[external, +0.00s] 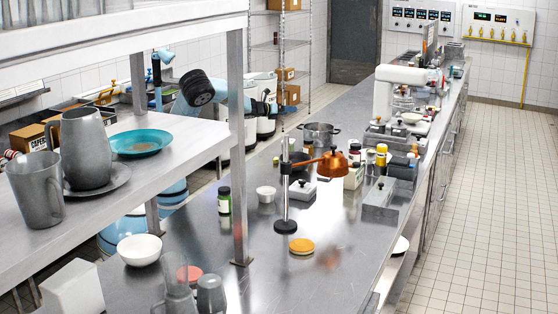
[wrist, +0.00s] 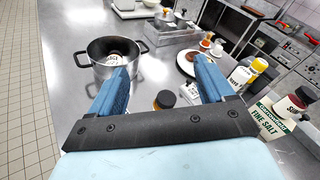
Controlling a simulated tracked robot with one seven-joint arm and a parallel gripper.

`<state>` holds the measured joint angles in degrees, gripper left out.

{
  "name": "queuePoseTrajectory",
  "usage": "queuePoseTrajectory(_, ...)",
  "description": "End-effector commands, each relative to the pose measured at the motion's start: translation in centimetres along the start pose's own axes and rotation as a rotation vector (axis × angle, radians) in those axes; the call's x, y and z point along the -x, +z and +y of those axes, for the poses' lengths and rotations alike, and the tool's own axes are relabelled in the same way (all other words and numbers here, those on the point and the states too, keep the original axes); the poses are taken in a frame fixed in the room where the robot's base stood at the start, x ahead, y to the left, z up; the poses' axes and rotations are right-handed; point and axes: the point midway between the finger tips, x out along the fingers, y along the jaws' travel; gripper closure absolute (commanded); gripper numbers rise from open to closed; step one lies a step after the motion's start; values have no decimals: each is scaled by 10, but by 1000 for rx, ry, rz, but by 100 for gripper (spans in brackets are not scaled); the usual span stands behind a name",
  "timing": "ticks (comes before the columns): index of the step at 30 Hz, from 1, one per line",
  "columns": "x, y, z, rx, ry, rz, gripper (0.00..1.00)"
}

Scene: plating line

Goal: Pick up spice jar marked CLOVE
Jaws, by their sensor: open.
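My gripper (wrist: 161,66) is open, with its two blue fingers apart and nothing held between them. In the wrist view, a dark-lidded jar with an orange-brown body (wrist: 165,100) shows low between the fingers, partly hidden by the gripper's crossbar. A small item with a white label (wrist: 192,92) is beside the right finger. A white label also shows on an item inside the metal pot (wrist: 113,60). I cannot read CLOVE on any of these. In the external view, a dark-lidded green jar (external: 224,201) stands on the steel counter; its label is not legible.
The pot (external: 320,133) stands mid-counter, near an orange heat lamp (external: 331,165). In the wrist view, a yellow bottle (wrist: 243,73), a FINE SALT box (wrist: 270,119) and a dark-lidded jar (wrist: 297,101) crowd the right. A shelf post (external: 239,150) rises at the counter's left.

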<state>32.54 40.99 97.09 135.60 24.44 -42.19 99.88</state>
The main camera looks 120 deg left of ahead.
Motion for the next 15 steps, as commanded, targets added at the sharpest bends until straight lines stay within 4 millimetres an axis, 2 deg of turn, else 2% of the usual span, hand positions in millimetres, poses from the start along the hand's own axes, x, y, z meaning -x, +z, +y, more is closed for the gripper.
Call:
queuePoseTrajectory(6,12,25,-23,-180,-65,-72,19)
queuePoseTrajectory(15,26,44,-45,-335,-120,-135,19)
